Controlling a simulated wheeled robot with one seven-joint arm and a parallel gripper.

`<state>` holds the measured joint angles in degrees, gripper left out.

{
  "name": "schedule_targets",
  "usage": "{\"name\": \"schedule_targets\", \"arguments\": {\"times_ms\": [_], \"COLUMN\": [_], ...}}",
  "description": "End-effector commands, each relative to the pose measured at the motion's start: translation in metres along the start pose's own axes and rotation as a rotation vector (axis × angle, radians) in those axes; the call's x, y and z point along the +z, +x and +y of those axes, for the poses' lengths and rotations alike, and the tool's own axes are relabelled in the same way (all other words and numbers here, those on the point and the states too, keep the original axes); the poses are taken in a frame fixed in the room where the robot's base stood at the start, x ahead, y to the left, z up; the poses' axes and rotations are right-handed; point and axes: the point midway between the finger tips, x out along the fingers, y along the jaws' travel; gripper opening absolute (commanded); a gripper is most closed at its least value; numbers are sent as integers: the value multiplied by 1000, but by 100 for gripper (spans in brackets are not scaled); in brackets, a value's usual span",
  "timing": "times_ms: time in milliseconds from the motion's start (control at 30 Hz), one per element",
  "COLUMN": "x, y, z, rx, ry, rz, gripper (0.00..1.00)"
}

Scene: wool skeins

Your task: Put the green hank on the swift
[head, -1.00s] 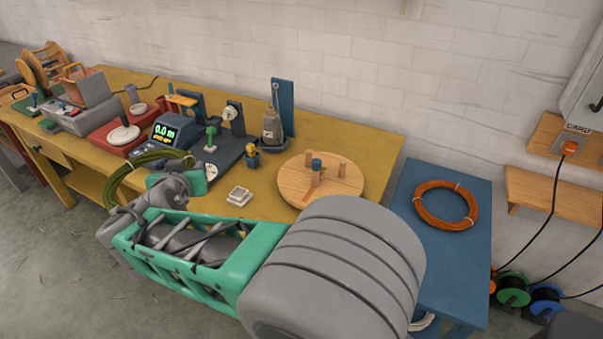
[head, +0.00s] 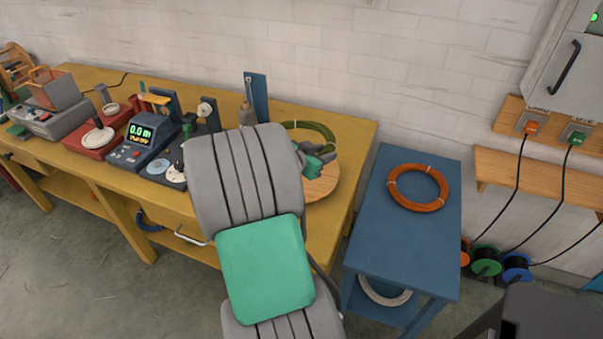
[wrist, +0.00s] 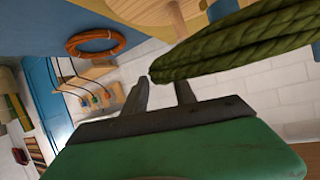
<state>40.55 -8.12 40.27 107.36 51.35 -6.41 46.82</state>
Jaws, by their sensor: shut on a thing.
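The green hank (head: 312,124) is an olive-green coil, held over the right end of the yellow bench. My gripper (head: 322,150) is shut on it. In the wrist view the hank's thick strands (wrist: 235,48) lie by the fingertips of my gripper (wrist: 163,85). The swift (head: 322,188) is a round wooden disc, directly below or just beside the hank in the head view; part of it also shows in the wrist view (wrist: 150,12). My arm, gripper and the hank hide much of the disc and its pegs. I cannot tell the height gap between hank and swift.
An orange hank (head: 418,207) lies on a blue cart (head: 400,240), with a pale coil (head: 385,297) on its lower shelf. A blue upright board (head: 257,95) with a bottle stands behind the swift. A meter (head: 145,145) and other devices fill the bench's left.

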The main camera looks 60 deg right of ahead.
Motion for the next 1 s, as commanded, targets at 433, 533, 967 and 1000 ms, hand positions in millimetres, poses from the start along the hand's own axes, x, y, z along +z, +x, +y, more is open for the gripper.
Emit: {"name": "schedule_targets", "arguments": {"times_ms": [433,533,967,1000], "x": [75,87,89,88], "y": [30,36,37,37], "z": [9,10,10,10], "rx": [0,-1,-2,-2], "ry": [-5,-4,-2,-2], "rz": [-4,-3,-3,-3], "gripper": [0,0,42,46]}}
